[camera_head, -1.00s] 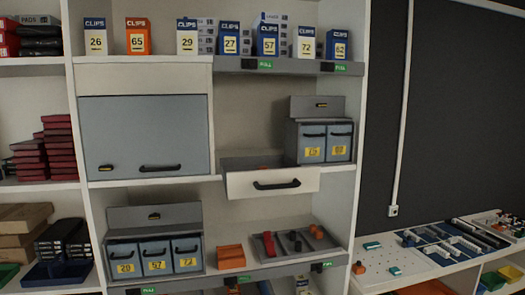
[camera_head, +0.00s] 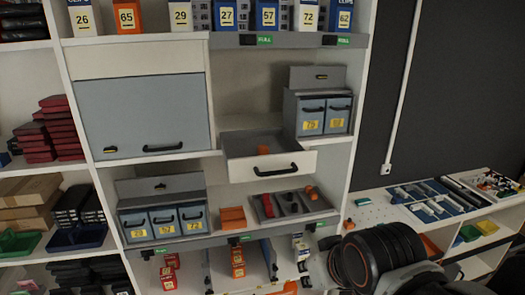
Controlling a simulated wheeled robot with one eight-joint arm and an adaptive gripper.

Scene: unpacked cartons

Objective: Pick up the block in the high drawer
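The high drawer (camera_head: 240,172) is pulled open on the middle shelf, with a pale front and a black handle. A small orange block (camera_head: 263,149) lies inside it towards the front; only its upper part shows above the drawer front. A black rounded part of my arm, with an orange ring, shows at the bottom right, well below and right of the drawer. My gripper itself cannot be made out.
A grey cabinet with labelled bins (camera_head: 325,118) stands right of the drawer. A closed grey flip door (camera_head: 145,115) is to its left. Below are an orange bin (camera_head: 233,218) and a grey tray (camera_head: 293,206) with coloured pieces. A side table (camera_head: 375,212) stands right.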

